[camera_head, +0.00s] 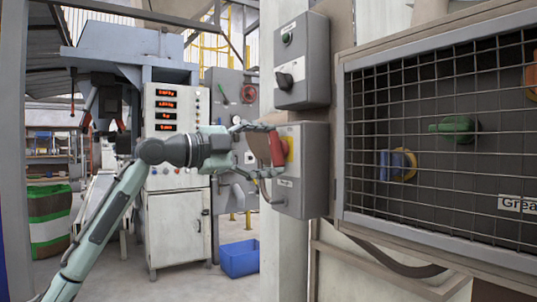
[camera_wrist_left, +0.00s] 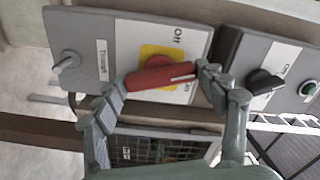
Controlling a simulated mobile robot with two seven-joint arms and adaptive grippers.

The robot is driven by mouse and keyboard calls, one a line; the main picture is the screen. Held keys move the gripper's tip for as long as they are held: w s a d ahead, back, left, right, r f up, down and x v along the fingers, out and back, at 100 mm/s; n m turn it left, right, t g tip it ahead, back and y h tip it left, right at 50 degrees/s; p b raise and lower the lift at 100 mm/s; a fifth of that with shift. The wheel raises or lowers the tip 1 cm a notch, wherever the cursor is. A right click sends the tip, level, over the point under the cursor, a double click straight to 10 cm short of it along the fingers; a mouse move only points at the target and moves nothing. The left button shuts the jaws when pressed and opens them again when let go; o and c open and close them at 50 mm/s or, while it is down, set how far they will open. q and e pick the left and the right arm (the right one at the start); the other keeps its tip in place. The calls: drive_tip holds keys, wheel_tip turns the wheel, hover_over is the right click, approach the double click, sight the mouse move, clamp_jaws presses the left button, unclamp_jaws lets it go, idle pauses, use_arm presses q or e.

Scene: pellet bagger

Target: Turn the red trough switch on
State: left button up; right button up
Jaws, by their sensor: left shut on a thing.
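The red trough switch (camera_head: 277,148) is a red rotary handle on a yellow plate, on the front of a grey box (camera_head: 306,165) fixed to a pale post. In the left wrist view the red handle (camera_wrist_left: 158,78) lies nearly level, tilted slightly. A "Trough" label (camera_wrist_left: 102,60) and lettering beside the yellow plate show there. My left gripper (camera_head: 262,152) is shut on the red handle, with a finger at each end of it in the left wrist view (camera_wrist_left: 160,90). The handle's exact setting is hard to read. My right gripper is not in view.
A second grey box (camera_head: 303,60) with a black knob (camera_head: 285,81) sits directly above. A mesh guard (camera_head: 440,130) fills the right side. A control cabinet (camera_head: 175,130) with red displays and a blue bin (camera_head: 239,258) stand behind my left arm.

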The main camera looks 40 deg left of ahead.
use_arm(q)
drive_tip(key=shift+m, duration=2)
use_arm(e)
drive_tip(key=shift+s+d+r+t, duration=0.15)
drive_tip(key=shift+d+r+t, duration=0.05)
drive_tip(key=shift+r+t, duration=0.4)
use_arm(q)
drive_tip(key=o, duration=1.2)
drive_tip(key=shift+c, duration=0.2)
drive_tip(key=v, duration=1.2)
drive_tip(key=shift+f, duration=0.1)
